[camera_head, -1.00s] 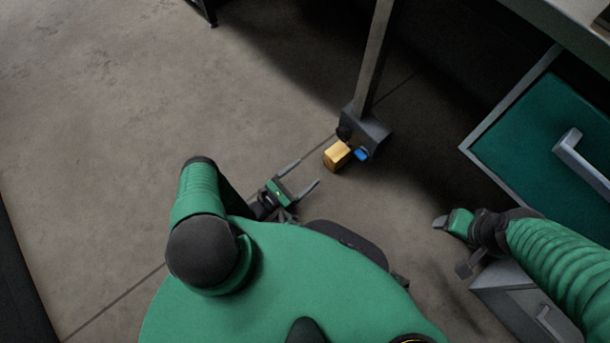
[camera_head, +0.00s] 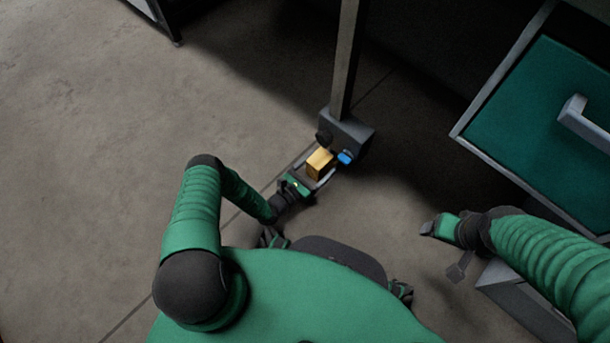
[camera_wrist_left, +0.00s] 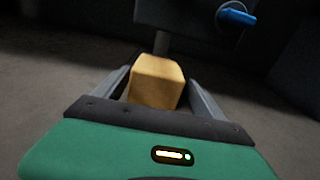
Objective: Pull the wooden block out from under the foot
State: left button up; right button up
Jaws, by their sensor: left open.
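The wooden block (camera_head: 319,164) is a small yellow-tan block at the near side of the dark grey foot (camera_head: 347,133) of a metal leg. My left gripper (camera_head: 318,166) is open, with one finger on each side of the block. In the left wrist view the block (camera_wrist_left: 156,82) stands between the two fingers, and I cannot tell whether they touch it. Its far end, towards the foot (camera_wrist_left: 185,17), is hidden. My right gripper (camera_head: 428,229) is at the right, away from the block, and its finger gap is not clear.
A blue knob (camera_head: 345,157) sticks out of the foot just right of the block, and shows in the wrist view (camera_wrist_left: 237,17). A dark round knob (camera_head: 323,137) is on its left. A teal drawer (camera_head: 540,115) with a grey handle is at right.

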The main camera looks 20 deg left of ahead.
pick_arm(q)
jog(key=shift+b+x, duration=0.4)
jog(key=shift+x, duration=0.75)
jog(key=shift+w+a+r, duration=0.15)
jog(key=shift+w+r, duration=0.1)
jog(key=shift+w, duration=0.1)
pick_arm(e)
jog(key=shift+f, duration=0.75)
